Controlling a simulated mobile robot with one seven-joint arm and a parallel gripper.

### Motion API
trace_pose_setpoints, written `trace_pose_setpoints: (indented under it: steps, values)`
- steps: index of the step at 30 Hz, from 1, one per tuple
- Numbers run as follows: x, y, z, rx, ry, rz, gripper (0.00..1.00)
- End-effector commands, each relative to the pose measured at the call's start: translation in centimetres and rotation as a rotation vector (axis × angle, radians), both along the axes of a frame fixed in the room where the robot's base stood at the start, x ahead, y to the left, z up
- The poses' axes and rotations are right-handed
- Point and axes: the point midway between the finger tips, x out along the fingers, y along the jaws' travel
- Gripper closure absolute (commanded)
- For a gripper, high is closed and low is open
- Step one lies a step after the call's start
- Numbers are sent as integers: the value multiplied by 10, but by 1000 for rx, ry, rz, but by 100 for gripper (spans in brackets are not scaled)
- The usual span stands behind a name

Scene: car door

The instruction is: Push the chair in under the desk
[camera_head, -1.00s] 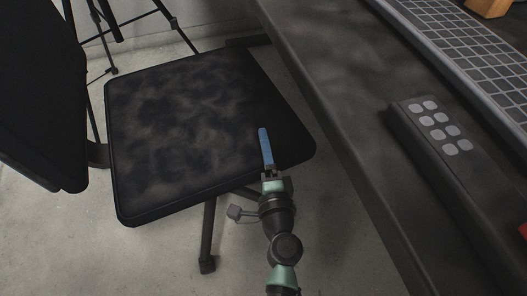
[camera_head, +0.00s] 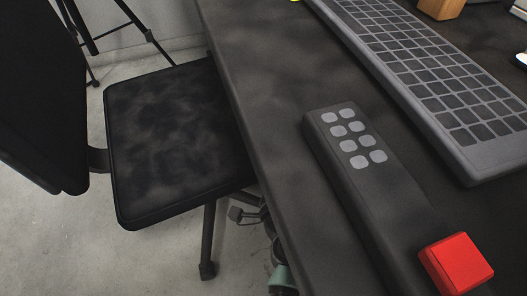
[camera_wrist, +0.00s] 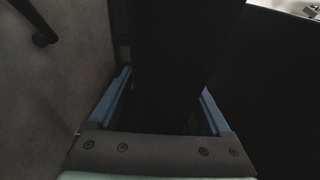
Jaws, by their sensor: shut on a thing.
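The black chair has a flat seat (camera_head: 170,135) with a mottled top and a dark backrest (camera_head: 40,100) at the far left. The right part of the seat is hidden beneath the edge of the dark desk (camera_head: 255,90). In the wrist view my gripper (camera_wrist: 167,80) has its two blue fingers on either side of the black chair seat (camera_wrist: 165,60), shut on it. In the head view the gripper is hidden behind the desk; only part of my arm shows below the desk edge.
On the desk are a keyboard (camera_head: 430,75), a dark bar with grey buttons (camera_head: 365,190) and a red block (camera_head: 455,262). A tripod stands behind the chair. Chair legs are near the desk edge; the floor (camera_head: 110,255) at lower left is clear.

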Motion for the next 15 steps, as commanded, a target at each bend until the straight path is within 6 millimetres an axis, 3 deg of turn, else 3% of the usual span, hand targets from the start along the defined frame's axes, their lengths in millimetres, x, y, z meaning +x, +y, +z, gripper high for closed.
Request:
trace_pose_setpoints:
  steps: [5, 6, 8, 15]
  values:
    - [1, -4, 1, -7, -3, -10, 100]
    - [1, -4, 1, -7, -3, -10, 11]
    - [1, -3, 1, -6, -2, -8, 0]
    - [0, -1, 0, -2, 0, -2, 0]
